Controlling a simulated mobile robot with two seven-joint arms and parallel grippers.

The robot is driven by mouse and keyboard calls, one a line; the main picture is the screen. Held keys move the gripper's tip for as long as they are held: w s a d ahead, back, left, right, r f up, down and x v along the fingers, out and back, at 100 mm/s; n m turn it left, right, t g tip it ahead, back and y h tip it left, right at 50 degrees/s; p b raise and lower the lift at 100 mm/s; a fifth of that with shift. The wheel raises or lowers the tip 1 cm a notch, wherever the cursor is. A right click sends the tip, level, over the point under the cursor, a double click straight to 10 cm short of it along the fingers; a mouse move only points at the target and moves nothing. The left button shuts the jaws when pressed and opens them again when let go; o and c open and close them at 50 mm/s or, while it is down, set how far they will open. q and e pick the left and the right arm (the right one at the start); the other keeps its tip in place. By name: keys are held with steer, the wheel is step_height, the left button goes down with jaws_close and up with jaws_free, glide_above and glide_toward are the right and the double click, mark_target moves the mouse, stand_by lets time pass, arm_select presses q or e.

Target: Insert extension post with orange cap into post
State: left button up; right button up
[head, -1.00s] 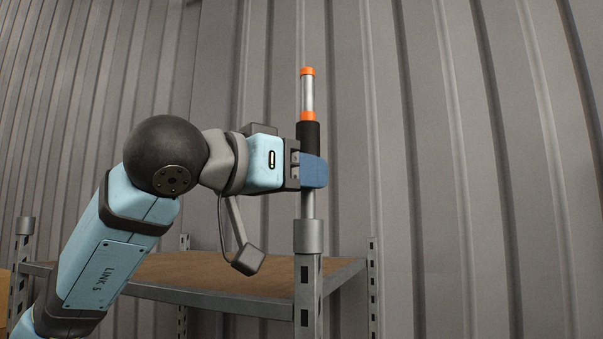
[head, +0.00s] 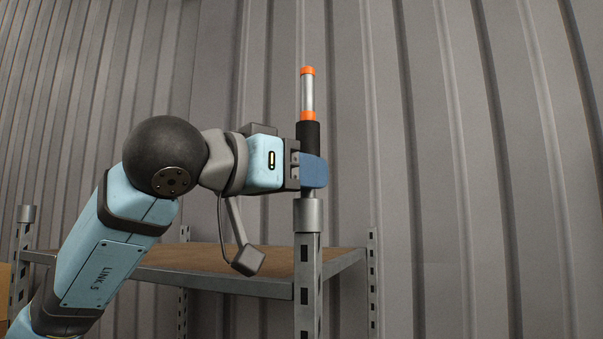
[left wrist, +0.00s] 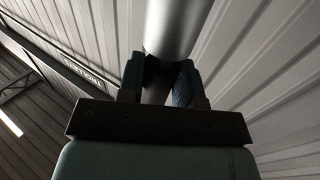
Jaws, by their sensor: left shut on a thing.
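The extension post (head: 308,92) stands upright, a silver tube with an orange cap on top, an orange ring lower down and a black sleeve below. My left gripper (head: 313,170) is shut around it at the black sleeve. A short silver length shows below the fingers, down to the grey collar of the shelf's front post (head: 308,265). The two look in line; how deep the tube sits inside the collar is hidden. In the left wrist view a silver tube (left wrist: 178,28) rises between the blue fingers (left wrist: 158,85). My right gripper is not in view.
The front post belongs to a metal shelf with a brown board (head: 215,258) behind and left of it. Other posts stand at the left (head: 22,255) and right (head: 373,280). A corrugated grey wall (head: 460,150) fills the background.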

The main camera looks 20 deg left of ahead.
mark_target(299, 138)
arm_select(q)
steer(key=shift+f, duration=0.25)
steer(key=o, duration=1.1)
steer(key=shift+c, duration=0.2)
steer(key=shift+r, duration=0.15)
steer(key=shift+r+p, duration=1.55)
steer(key=shift+r, duration=0.85)
